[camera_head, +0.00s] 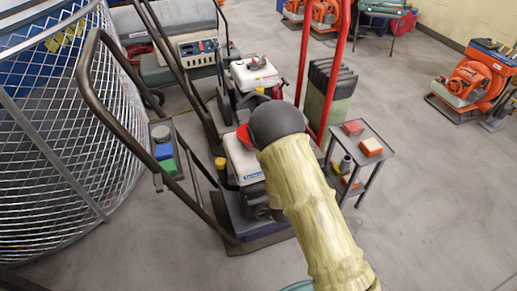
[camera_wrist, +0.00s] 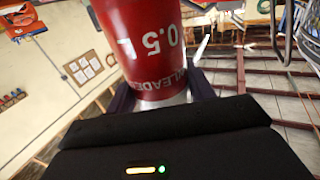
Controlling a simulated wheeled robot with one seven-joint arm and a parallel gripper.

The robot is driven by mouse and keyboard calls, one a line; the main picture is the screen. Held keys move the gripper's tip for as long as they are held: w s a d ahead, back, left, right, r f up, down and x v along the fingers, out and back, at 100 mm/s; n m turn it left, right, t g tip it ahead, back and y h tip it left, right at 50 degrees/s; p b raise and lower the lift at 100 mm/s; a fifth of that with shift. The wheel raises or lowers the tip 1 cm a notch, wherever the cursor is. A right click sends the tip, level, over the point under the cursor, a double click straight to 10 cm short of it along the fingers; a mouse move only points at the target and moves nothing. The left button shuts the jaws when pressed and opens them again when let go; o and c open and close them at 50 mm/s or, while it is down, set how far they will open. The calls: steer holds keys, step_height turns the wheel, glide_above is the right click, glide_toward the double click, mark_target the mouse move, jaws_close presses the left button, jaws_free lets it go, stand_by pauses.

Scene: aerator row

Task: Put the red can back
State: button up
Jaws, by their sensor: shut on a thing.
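The red can (camera_wrist: 150,45) fills the upper middle of the wrist view, with white lettering including "0.5 L" that appears upside down there. My gripper (camera_wrist: 161,92) is shut on it, with a dark finger on each side of its silvery lower end in that view. In the head view my sleeved arm reaches into the middle and hides the gripper. A small red patch (camera_head: 243,137) shows just left of my dark wrist; I cannot tell whether it is the can.
A grey stand (camera_head: 382,130) with red and orange boxes (camera_head: 371,146) is right of my arm. Machines with tall handles (camera_head: 88,80) and a red handle frame (camera_head: 303,50) crowd the middle. A mesh cage (camera_head: 60,120) stands left. Floor at the right (camera_head: 450,190) is clear.

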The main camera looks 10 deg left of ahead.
steer(key=s+d+f+m+h, duration=0.1)
steer(key=d+m+h, duration=0.1)
steer(key=d, duration=0.7)
steer(key=d+f+m+h, duration=0.1)
steer(key=d+h, duration=0.3)
steer(key=d, duration=0.5)
steer(key=shift+s+d+f+m+g+h, duration=0.35)
steer(key=shift+s+m+g+h, duration=0.05)
steer(key=shift+m, duration=0.3)
